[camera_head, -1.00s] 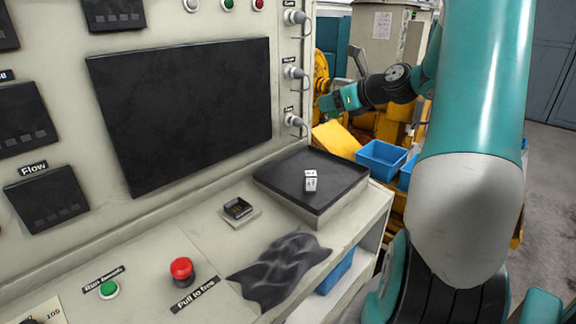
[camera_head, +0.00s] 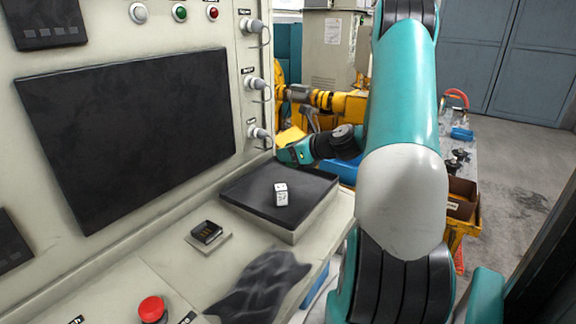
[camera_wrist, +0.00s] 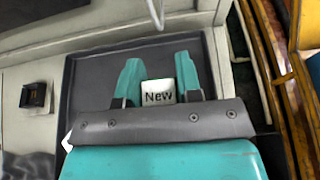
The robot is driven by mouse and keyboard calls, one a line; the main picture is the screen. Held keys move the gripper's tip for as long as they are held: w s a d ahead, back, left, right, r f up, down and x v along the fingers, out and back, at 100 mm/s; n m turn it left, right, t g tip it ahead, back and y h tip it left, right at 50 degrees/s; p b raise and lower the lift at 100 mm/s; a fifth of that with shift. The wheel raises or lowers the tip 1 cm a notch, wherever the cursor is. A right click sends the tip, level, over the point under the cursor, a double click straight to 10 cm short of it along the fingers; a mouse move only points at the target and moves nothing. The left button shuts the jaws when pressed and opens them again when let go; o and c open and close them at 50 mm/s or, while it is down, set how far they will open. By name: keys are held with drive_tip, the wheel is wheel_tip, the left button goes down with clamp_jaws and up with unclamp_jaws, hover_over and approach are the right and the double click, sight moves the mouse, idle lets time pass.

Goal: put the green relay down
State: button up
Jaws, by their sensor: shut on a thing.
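My gripper (camera_wrist: 158,82) is shut on a small block whose white face reads "New" (camera_wrist: 158,93). I take this to be the green relay, but its green sides are not clear in view. In the wrist view the fingers are on either side of it, over the black-topped tray (camera_wrist: 92,75). In the head view my gripper (camera_head: 287,154) is above the far edge of the tray (camera_head: 245,190), and the held block cannot be made out. A white-faced block (camera_head: 281,194) sits on the tray. Whether the relay touches the tray is unclear.
A small black socket-like part (camera_head: 207,232) sits on the console ledge left of the tray. A crumpled dark cloth (camera_head: 262,285) lies in front. Plugs with cables (camera_head: 258,133) stick out of the panel beside my gripper. The tray is mostly bare.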

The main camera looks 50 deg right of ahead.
sight(289, 165)
drive_tip(key=shift+f, duration=2.1)
drive_tip(key=shift+f, duration=0.1)
drive_tip(key=o, duration=0.9)
drive_tip(key=shift+o, duration=0.2)
